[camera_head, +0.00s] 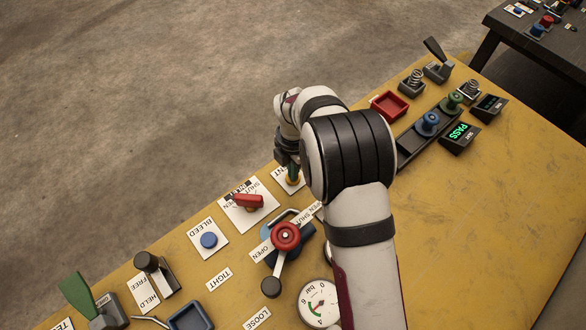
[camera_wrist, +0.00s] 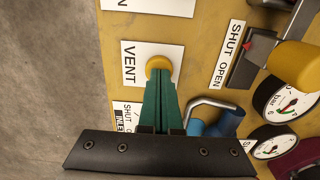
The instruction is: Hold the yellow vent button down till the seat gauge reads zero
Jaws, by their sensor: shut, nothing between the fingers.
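The yellow vent button (camera_wrist: 158,63) sits on a white plate marked VENT (camera_wrist: 129,64) in the wrist view. My gripper (camera_wrist: 160,78) has its green fingers together, with the tips at the button's near edge; they appear to touch it, but how far it is pressed is hard to tell. In the head view my gripper (camera_head: 292,172) points down over the button, which is mostly hidden. Two round dials, one (camera_wrist: 287,100) above the other (camera_wrist: 273,143), show at the right of the wrist view. Which is the seat gauge, and its exact reading, I cannot tell.
A red lever (camera_head: 248,200) and a blue BLEED button (camera_head: 209,240) lie left of my gripper. A red-knobbed valve (camera_head: 286,236) stands close by. A red tray (camera_head: 390,105) is farther right. The front-right bench top is clear.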

